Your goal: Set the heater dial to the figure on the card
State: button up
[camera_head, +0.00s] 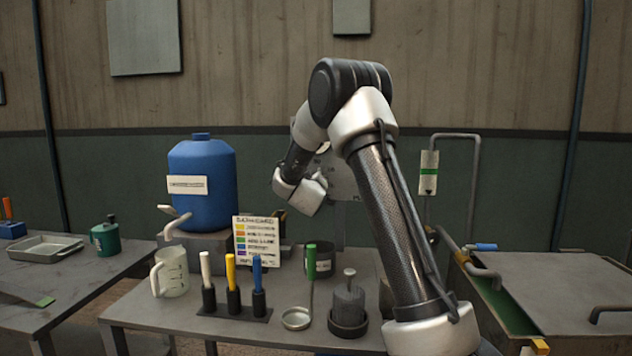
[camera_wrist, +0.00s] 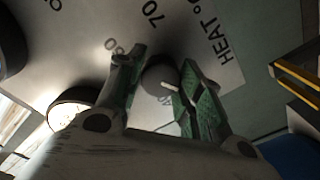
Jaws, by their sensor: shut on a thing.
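The heater dial (camera_wrist: 158,78) is a dark round knob on a pale panel in the wrist view. My gripper (camera_wrist: 160,85) has its green-lined fingers on either side of the dial and is shut on it. A short white pointer mark shows near the right finger. A printed 70 and "HEAT °C" are readable; another figure is partly covered by the left finger. In the head view my arm hides the dial and most of the panel (camera_head: 340,180). The card (camera_head: 256,240) stands on the table with coloured bars and lines too small to read.
A blue drum (camera_head: 203,185) stands behind the card. A clear jug (camera_head: 171,272), a rack (camera_head: 236,312) of coloured-handled tools, a round dish (camera_head: 296,318) and a dark pot (camera_head: 348,308) occupy the table. A metal tank (camera_head: 560,285) is at right.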

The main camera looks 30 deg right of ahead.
jog(key=shift+f+m+g+h, duration=0.15)
jog(key=shift+m+h, duration=0.1)
jog(key=shift+m, duration=8.65)
jog(key=shift+f+m+g+h, duration=0.15)
jog(key=shift+m+h, duration=0.1)
jog(key=shift+m, duration=8.95)
jog(key=o, duration=1)
jog(key=shift+r, duration=0.1)
